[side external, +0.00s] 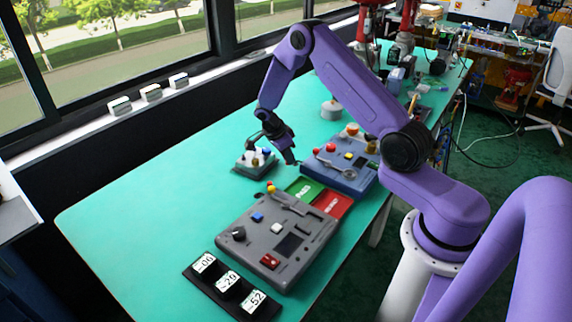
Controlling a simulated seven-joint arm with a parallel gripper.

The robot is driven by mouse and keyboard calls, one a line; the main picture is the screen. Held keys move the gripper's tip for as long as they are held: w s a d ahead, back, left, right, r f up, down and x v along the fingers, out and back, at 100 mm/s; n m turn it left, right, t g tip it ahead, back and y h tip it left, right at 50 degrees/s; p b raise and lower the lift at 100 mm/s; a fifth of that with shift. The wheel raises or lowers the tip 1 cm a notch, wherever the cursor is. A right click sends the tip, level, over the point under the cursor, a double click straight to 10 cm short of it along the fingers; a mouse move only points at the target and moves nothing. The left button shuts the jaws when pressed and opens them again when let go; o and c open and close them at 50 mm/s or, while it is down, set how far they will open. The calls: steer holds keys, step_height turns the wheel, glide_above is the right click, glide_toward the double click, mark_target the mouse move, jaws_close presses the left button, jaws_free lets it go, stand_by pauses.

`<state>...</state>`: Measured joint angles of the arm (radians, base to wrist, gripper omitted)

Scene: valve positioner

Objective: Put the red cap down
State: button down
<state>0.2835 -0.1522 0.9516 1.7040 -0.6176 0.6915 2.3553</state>
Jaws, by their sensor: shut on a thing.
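My gripper (287,155) points down over the table, just right of a small grey block (243,169). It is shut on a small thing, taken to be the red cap. The cap cannot be made out between the dark fingers in this view. The grey block carries several small caps or pegs, among them a blue one (266,151) and a brownish-gold one (257,161). Whether the fingers touch the block cannot be told.
A grey panel box (262,225) with knobs and buttons stands in front. A blue panel box (339,172) stands to the right. A green tray (304,188) and a red tray (332,204) lie between them. Black number holders (232,290) stand in front. The table's left is clear.

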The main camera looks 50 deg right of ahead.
mark_target(290, 171)
steer(key=shift+w+d+f, duration=0.1)
steer(key=shift+w+f, duration=0.2)
steer(key=shift+f, duration=0.1)
steer(key=shift+w+f, duration=0.1)
steer(key=shift+f, duration=1.55)
steer(key=shift+f, duration=0.1)
steer(key=c, duration=1.1)
jaws_free()
